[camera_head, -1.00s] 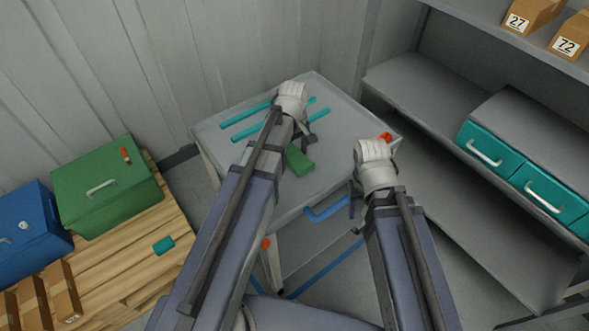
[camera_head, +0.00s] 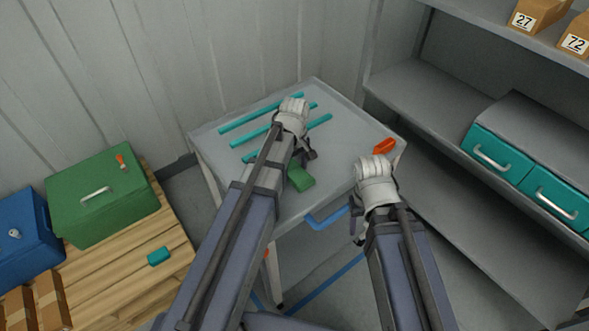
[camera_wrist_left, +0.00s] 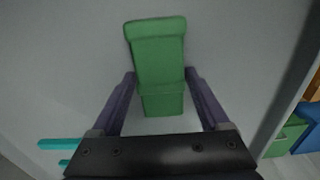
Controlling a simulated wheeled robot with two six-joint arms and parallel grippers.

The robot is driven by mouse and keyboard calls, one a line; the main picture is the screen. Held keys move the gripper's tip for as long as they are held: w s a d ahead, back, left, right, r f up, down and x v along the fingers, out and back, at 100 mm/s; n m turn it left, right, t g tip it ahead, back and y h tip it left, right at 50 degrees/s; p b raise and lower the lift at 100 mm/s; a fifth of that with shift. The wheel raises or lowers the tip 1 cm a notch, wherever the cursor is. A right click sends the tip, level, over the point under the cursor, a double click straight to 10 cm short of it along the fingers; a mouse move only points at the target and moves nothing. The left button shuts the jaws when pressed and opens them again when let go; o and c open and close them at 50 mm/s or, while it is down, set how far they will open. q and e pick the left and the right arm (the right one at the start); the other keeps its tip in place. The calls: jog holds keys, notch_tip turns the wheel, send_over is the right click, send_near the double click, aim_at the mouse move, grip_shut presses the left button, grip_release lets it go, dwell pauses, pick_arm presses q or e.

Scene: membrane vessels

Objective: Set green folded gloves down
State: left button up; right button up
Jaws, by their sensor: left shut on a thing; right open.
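The green folded gloves (camera_head: 300,179) are over the front part of the grey table (camera_head: 335,168). My left gripper (camera_head: 303,157) is shut on them. In the left wrist view the gloves (camera_wrist_left: 158,55) lie between the two fingers of my left gripper (camera_wrist_left: 162,88), sticking out past the tips. I cannot tell whether the gloves touch the tabletop. My right gripper (camera_head: 357,222) is open and empty, just off the table's front edge.
Several teal rods (camera_head: 262,112) lie across the back of the table. An orange object (camera_head: 384,146) is near its right corner, and a blue handle (camera_head: 328,217) is at the front edge. Grey shelves (camera_head: 430,100) stand right. A green box (camera_head: 100,195) stands on a pallet left.

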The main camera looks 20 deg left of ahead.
aim_at(295, 170)
pick_arm(q)
jog(key=shift+f, duration=0.2)
jog(key=o, duration=1.2)
jog(key=shift+r, duration=0.1)
notch_tip(295, 170, up, 12)
jog(key=p, duration=1.2)
jog(key=s+d+m, duration=0.3)
jog(key=s+m, duration=0.1)
jog(key=s+d+m, duration=0.4)
jog(key=s+m, duration=0.1)
jog(key=s+d+m+y, duration=0.1)
jog(key=s+d+m, duration=0.2)
jog(key=s+m, duration=0.2)
jog(key=shift+s+d+r, duration=0.2)
jog(key=shift+s+d, duration=0.05)
